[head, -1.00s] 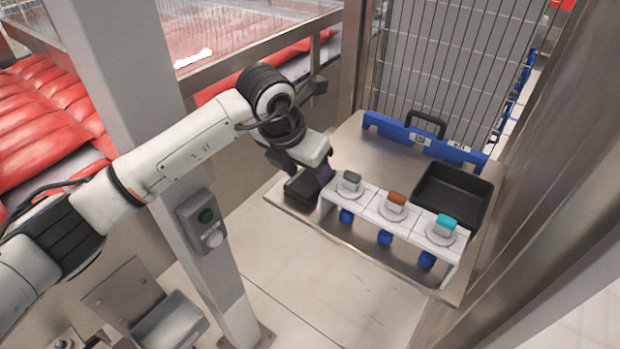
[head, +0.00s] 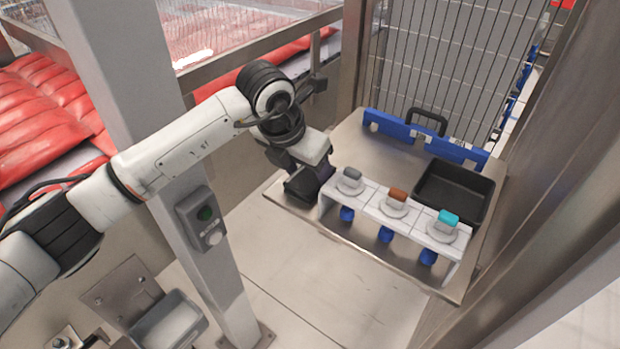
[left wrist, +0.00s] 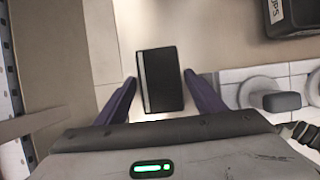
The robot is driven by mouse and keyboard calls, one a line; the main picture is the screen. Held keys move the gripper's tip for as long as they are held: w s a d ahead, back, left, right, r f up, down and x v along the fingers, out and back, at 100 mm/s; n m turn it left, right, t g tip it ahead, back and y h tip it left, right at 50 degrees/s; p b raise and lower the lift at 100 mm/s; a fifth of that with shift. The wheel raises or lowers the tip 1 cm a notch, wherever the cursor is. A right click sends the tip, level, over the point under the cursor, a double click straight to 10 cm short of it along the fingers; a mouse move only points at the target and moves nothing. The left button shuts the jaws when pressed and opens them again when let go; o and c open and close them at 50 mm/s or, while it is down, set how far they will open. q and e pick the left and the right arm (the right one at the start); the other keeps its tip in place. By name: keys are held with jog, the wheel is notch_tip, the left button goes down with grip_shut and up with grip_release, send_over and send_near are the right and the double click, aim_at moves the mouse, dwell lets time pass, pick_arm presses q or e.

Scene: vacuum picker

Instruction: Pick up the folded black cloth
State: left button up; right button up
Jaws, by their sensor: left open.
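The folded black cloth (left wrist: 162,80) lies flat as a dark rectangle with a pale strip along its left side in the left wrist view. In the head view the cloth (head: 297,190) is at the left end of the metal table, partly hidden by my left gripper (head: 314,180). The gripper is open, with its purple fingers (left wrist: 162,98) on either side of the cloth's near part. The cloth shows apart from both fingers; I cannot tell how high they are above the table. My right gripper is not in view.
A white rack (head: 378,207) with grey, brown and teal blocks on round cups stands close to the right of the gripper. A black tray (head: 453,190) and a blue rail (head: 458,149) are behind it. A grey post (head: 165,150) stands left of the table.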

aim_at(308, 176)
pick_arm(q)
jog(key=c, duration=0.8)
jog(key=shift+r+p, duration=0.45)
jog(key=shift+p, duration=0.15)
notch_tip(308, 176, up, 10)
jog(key=shift+f+b, duration=0.15)
jog(key=shift+b, duration=0.8)
